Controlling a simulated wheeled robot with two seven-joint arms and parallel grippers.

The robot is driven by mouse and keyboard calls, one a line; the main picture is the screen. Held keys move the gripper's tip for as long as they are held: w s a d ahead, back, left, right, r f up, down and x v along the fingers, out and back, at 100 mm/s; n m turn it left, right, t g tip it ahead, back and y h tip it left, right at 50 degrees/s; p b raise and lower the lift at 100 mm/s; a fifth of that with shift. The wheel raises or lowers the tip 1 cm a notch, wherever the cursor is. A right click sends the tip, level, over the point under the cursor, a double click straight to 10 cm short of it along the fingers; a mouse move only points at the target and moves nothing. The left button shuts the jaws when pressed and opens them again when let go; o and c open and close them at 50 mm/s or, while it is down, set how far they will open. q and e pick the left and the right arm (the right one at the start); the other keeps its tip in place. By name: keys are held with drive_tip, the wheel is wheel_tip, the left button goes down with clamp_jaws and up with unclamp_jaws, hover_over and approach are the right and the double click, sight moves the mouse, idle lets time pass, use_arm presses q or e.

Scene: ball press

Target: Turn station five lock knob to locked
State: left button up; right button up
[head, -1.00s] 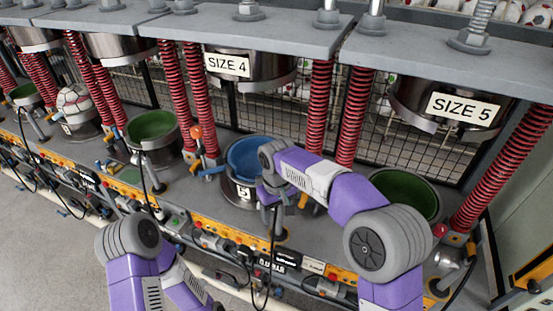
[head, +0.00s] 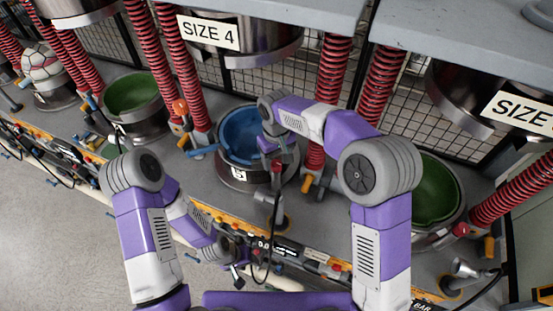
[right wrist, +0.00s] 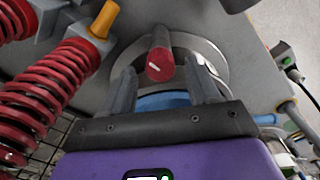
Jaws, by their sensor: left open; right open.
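The station with the blue cup (head: 240,132) bears a "5" plate (head: 238,173). At its front is a small red knob (head: 276,167). In the right wrist view the red knob (right wrist: 160,66) shows a white mark on its end, tilted off vertical. My right gripper (head: 277,153) is open by the knob; in the right wrist view its fingers (right wrist: 162,78) stand on either side of the knob, with a gap on each side. My left gripper (head: 236,270) is open, low in front of the control panel, away from the knob.
Red springs (head: 335,95) and an orange-capped lever (head: 306,181) stand close right of the cup. A blue handle (head: 203,151) is at its left. Green cups (head: 135,95) flank it. A black cable hangs in front.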

drive_tip(key=shift+s+f, duration=0.1)
drive_tip(key=shift+f, duration=0.6)
drive_tip(key=c, duration=1)
drive_tip(key=shift+c, duration=0.2)
drive_tip(key=shift+m, duration=0.4)
drive_tip(key=m, duration=0.2)
drive_tip(key=shift+m, duration=2.2)
